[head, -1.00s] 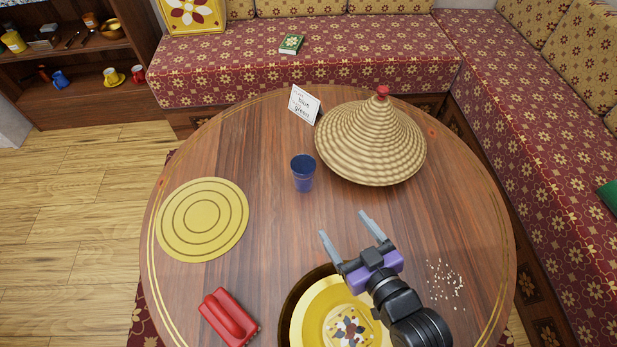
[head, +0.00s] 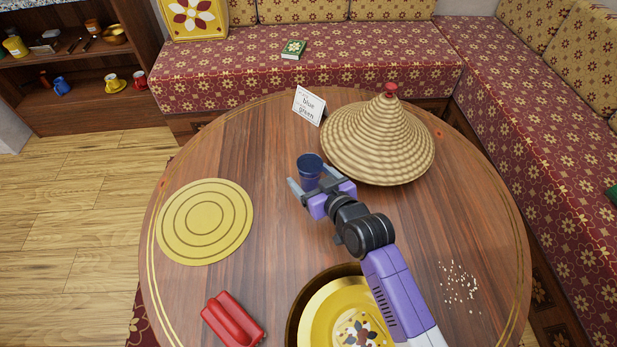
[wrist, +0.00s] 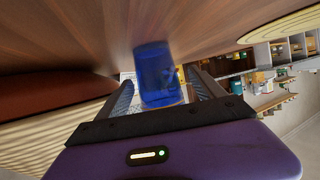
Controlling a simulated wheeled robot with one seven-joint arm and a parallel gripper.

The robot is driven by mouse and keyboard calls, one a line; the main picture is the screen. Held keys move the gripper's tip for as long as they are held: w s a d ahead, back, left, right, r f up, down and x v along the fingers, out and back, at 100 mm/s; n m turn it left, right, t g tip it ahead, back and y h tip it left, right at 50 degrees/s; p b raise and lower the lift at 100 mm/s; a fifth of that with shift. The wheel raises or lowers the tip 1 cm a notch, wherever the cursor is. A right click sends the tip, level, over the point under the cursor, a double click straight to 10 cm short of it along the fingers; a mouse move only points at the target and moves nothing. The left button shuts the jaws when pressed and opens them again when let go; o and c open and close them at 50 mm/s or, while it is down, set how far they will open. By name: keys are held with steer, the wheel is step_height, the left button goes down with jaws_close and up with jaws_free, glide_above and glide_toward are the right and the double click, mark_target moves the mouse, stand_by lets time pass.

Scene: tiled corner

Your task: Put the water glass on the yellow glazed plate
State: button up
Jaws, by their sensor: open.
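The water glass is a dark blue tumbler (head: 309,168) standing upright on the round wooden table, left of the woven cone lid. My gripper (head: 310,184) is open at the glass, with a finger to each side of it. The wrist view shows the blue glass (wrist: 157,74) between the two open fingers (wrist: 162,93); whether they touch it I cannot tell. The yellow glazed plate (head: 312,318), with a flower pattern, lies at the table's front inside a dark round rim. My arm hides part of its right side.
A woven cone lid (head: 378,143) stands close right of the glass, with a card reading "blue green" (head: 308,106) behind. A flat yellow ringed mat (head: 205,222) lies left, a red-handled brush (head: 233,320) front left, crumbs (head: 460,286) at right. The table between mat and glass is clear.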

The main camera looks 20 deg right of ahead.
mark_target(306, 171)
steer(key=x, duration=0.4)
steer(key=shift+w+d+f+b, duration=0.1)
steer(key=shift+f+b, duration=0.2)
steer(key=shift+f, duration=0.05)
jaws_close()
steer(key=shift+r, duration=0.15)
